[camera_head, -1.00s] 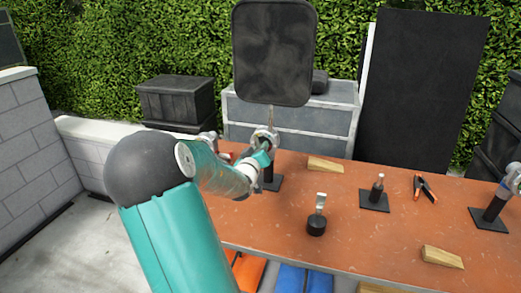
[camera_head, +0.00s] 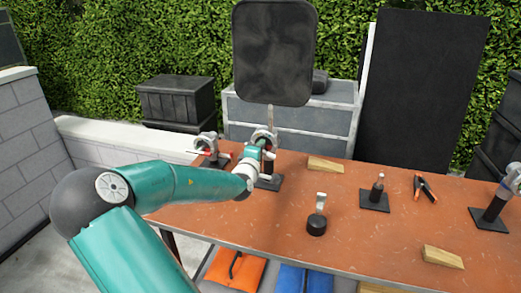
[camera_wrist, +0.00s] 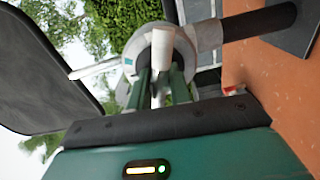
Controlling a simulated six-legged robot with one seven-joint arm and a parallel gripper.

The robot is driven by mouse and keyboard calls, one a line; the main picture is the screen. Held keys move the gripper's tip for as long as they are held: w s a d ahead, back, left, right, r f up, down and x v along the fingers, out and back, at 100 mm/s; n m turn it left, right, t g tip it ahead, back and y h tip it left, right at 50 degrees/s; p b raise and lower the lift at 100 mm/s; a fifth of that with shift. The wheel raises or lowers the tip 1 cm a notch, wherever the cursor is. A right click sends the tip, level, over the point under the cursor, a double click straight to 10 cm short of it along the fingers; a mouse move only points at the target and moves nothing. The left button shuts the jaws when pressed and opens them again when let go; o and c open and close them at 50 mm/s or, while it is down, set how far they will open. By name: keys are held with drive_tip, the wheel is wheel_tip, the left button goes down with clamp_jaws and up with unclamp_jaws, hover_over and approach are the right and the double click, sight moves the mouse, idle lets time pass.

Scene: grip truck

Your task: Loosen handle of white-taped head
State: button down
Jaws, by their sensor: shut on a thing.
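A grey metal grip head (camera_head: 262,133) stands on a black post with a flat base on the table, below a large black panel (camera_head: 274,55). My gripper (camera_head: 262,148) is at this head. In the wrist view, the round head (camera_wrist: 158,42) is just beyond my two teal fingers (camera_wrist: 160,88). The fingers are shut on the head's handle (camera_wrist: 160,92), a grey piece mostly hidden between them. A pale band (camera_wrist: 208,35) shows between the head and the black post (camera_wrist: 258,22). Another head (camera_head: 207,145) with a red part stands to the left.
The orange-brown table (camera_head: 330,250) holds a black round weight with a metal tab (camera_head: 316,225), wooden wedges (camera_head: 326,165), a small bottle-like item on a black plate (camera_head: 377,190) and a clamp (camera_head: 425,188). A third head (camera_head: 508,183) stands at the right edge.

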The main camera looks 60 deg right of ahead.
drive_tip(key=shift+r+n, duration=0.15)
drive_tip(key=shift+n, duration=1.35)
drive_tip(key=c, duration=1.2)
unclamp_jaws()
drive_tip(key=s+a, duration=0.2)
drive_tip(key=a, duration=1.1)
drive_tip(key=shift+a, duration=0.3)
drive_tip(key=shift+s, duration=0.1)
